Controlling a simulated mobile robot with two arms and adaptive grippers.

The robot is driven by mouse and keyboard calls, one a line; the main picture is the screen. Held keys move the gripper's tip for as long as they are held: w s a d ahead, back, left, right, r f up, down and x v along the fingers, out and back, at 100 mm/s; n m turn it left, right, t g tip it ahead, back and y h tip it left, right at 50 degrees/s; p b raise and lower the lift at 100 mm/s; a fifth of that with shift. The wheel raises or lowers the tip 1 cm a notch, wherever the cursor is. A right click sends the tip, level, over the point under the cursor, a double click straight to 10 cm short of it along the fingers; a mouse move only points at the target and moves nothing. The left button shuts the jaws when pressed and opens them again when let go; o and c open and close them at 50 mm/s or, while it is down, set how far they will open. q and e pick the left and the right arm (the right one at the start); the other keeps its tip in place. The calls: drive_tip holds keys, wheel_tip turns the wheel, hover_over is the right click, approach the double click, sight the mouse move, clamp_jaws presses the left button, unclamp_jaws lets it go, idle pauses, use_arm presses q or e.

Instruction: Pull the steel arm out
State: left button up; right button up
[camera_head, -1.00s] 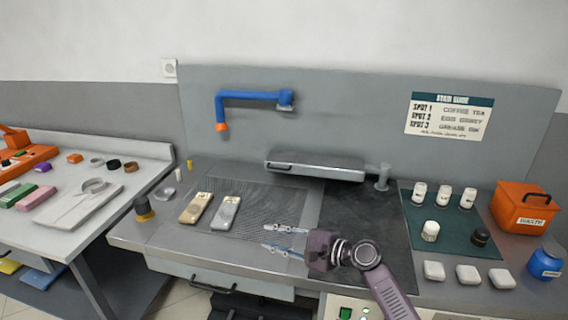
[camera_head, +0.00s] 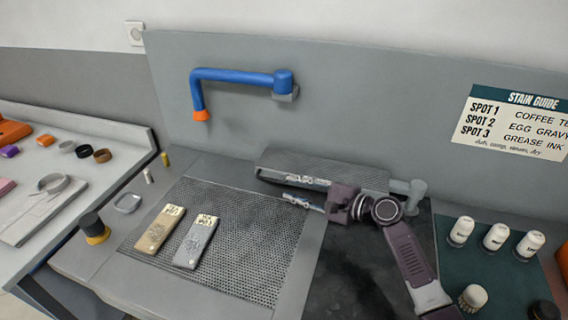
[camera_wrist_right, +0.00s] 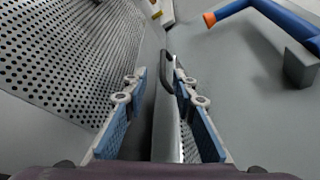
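The steel arm (camera_head: 330,172) is a grey perforated board at the foot of the back panel, joined to a post (camera_head: 417,192) at its right end. Its black handle (camera_wrist_right: 167,70) shows in the right wrist view. My right gripper (camera_head: 288,187) is at the board's front edge, with its fingers pointing left. In the right wrist view my right gripper (camera_wrist_right: 156,80) is open, with the handle and board edge between its blue-padded fingers. The pads look apart from them. In the head view the fingers partly hide the handle. My left gripper is not in view.
A blue pipe with an orange tip (camera_head: 200,115) sticks out above the board. A tan block (camera_head: 160,230) and a grey block (camera_head: 196,242) lie on the perforated table surface (camera_head: 240,250). White-capped bottles (camera_head: 496,237) stand on a green mat at right.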

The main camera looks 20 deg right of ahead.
sight(274, 180)
drive_tip(key=shift+w, duration=0.25)
drive_tip(key=b+x, duration=0.2)
drive_tip(key=x, duration=0.2)
drive_tip(key=shift+a+r, duration=0.1)
drive_tip(key=shift+a, duration=0.15)
drive_tip(key=shift+b+x, duration=0.7)
drive_tip(key=shift+x, duration=0.45)
drive_tip(key=shift+w+a, duration=0.15)
drive_tip(key=shift+w, duration=0.25)
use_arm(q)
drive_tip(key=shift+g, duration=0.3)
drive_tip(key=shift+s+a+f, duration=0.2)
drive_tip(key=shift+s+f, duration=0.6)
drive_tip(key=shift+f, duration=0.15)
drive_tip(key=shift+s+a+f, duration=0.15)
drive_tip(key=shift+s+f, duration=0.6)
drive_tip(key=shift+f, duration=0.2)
use_arm(e)
clamp_jaws()
